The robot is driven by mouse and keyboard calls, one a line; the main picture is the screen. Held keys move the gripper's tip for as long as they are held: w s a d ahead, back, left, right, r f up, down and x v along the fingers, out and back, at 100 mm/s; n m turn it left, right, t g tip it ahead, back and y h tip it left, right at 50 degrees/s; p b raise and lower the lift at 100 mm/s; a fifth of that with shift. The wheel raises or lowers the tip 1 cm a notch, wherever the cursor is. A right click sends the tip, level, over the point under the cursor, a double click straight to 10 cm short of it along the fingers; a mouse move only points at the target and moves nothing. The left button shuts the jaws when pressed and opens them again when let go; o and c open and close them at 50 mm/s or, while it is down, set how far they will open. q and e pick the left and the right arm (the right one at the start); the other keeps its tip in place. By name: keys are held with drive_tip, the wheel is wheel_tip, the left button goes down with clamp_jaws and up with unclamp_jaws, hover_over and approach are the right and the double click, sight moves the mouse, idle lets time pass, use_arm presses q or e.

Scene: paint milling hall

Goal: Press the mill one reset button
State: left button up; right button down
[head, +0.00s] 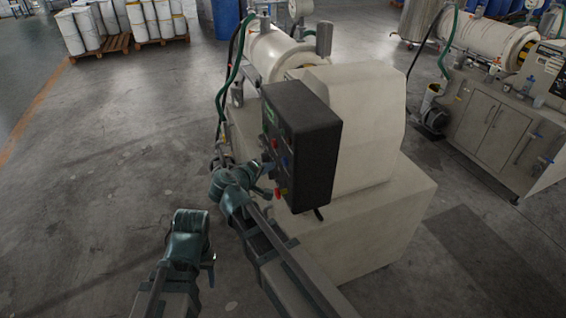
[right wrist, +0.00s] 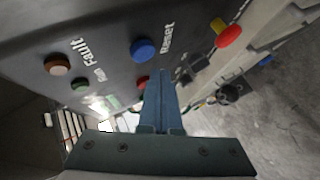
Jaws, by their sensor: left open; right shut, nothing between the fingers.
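The black control box (head: 310,150) stands on the near side of the cream mill (head: 345,110). In the right wrist view its dark panel fills the upper left. A round blue button (right wrist: 144,49) sits beside the printed word "Reset". My right gripper (right wrist: 160,74) is shut and empty, its blue fingertips just below the blue button in the picture. I cannot tell how far they are from the panel. In the head view the right gripper (head: 267,167) is beside the panel face. My left gripper (head: 211,272) is open and low at the left, away from the box.
On the panel are an amber lamp (right wrist: 57,64) by the word "Fault", a green lamp (right wrist: 80,84), a red button (right wrist: 142,82) partly behind my fingers, and a red knob (right wrist: 230,36) on yellow. Another mill (head: 490,110) stands right.

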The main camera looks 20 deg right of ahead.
drive_tip(key=a, duration=0.4)
drive_tip(key=shift+s, duration=0.1)
idle(0.7)
drive_tip(key=s+d+f+m+g+y, duration=0.3)
drive_tip(key=s+d+f+g, duration=0.15)
drive_tip(key=s+f, duration=0.35)
drive_tip(key=s+a+f+n+g+y+b, duration=0.2)
drive_tip(key=s+a+f+g+y+b, duration=0.2)
drive_tip(key=s+a+f, duration=0.7)
drive_tip(key=s+a+y+b, duration=0.1)
drive_tip(key=s+a+b, duration=0.1)
drive_tip(key=s+a, duration=0.1)
drive_tip(key=shift+s+f+b, duration=0.2)
drive_tip(key=shift+s+b, duration=0.1)
drive_tip(key=shift+b, duration=0.05)
drive_tip(key=shift+a, duration=0.1)
idle(1.1)
